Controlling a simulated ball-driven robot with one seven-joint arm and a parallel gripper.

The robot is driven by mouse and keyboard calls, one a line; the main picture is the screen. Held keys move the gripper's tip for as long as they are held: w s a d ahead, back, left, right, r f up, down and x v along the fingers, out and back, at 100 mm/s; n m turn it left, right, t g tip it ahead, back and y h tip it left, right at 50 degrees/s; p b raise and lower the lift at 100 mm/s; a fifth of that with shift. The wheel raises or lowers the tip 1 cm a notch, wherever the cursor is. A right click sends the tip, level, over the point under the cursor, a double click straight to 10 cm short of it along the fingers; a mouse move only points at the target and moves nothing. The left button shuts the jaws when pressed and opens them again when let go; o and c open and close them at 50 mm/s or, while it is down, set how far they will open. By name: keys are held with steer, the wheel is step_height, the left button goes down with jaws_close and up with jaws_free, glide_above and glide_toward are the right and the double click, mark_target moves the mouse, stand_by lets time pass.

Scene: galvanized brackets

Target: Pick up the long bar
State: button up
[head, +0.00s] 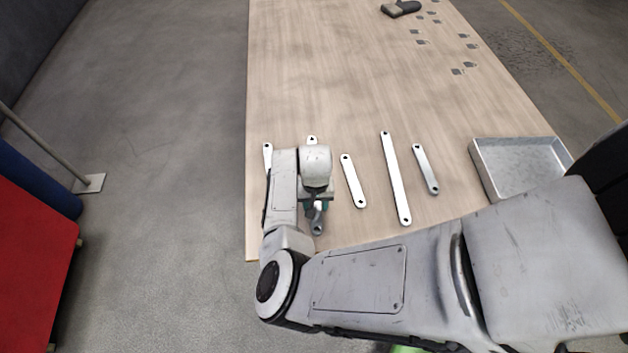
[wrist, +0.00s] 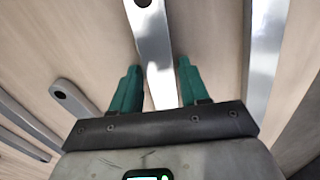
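Several flat metal bars with a hole at each end lie on the wooden table. One long bar (head: 317,229) runs under my gripper (head: 316,204), its middle hidden by my arm in the head view. A similarly long bar (head: 395,178) lies clear to the right. In the wrist view my gripper (wrist: 159,72) is open, with its green fingers on either side of the bar beneath it (wrist: 152,35). A gap shows between each finger and that bar. I cannot tell how far the fingertips are above the table.
Shorter bars lie nearby: one (head: 353,181) just right of my gripper, another (head: 425,169) farther right, and a partly hidden bar (head: 267,155) at left. A grey metal tray (head: 485,173) stands at the right. Small square pieces (head: 457,71) lie on the far table.

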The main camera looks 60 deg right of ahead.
jaws_close()
steer(key=shift+r, duration=0.15)
stand_by(0.4)
